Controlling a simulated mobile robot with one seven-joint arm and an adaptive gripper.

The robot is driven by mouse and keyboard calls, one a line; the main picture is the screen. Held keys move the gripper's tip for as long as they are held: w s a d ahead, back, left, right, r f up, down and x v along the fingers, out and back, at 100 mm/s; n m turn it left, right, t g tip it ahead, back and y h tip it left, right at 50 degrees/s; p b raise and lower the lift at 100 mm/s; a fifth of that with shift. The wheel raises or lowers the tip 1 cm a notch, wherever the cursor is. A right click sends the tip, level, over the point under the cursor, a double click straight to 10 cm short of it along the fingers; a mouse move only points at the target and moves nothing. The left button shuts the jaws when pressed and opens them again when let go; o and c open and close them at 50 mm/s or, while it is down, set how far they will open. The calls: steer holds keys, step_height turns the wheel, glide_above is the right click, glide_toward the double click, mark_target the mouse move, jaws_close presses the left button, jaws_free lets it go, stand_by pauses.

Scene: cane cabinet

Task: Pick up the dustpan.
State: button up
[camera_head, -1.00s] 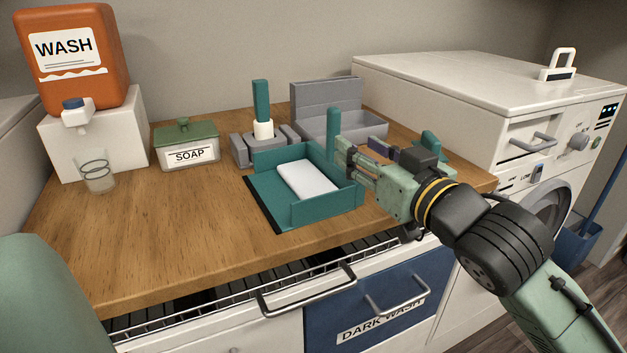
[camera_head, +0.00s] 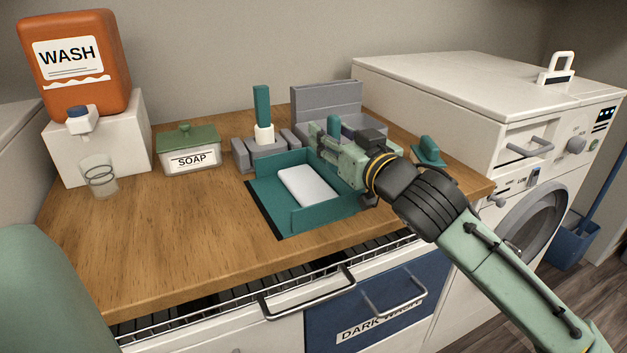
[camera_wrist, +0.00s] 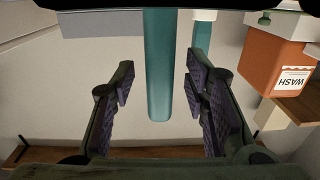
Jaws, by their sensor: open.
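The teal dustpan (camera_head: 270,200) rests flat on the wooden counter with a pale white slab (camera_head: 307,186) lying in it. Its upright handle (camera_head: 334,125) shows just above my gripper at the pan's back right. My gripper (camera_head: 322,140) is open at the handle, and its wrist hides part of the pan's right side. In the wrist view the teal handle (camera_wrist: 159,70) stands between the two separated fingers of my gripper (camera_wrist: 158,92), with gaps on both sides.
A grey tray (camera_head: 325,98) and a teal-handled tool (camera_head: 262,105) in a grey holder stand behind the pan. Another teal object (camera_head: 428,152) is right of my wrist. The soap box (camera_head: 188,155), glass (camera_head: 100,177) and orange wash container (camera_head: 72,62) are left. The front-left counter is clear.

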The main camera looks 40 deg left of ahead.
steer(key=shift+c, duration=0.3)
jaws_close()
stand_by(0.6)
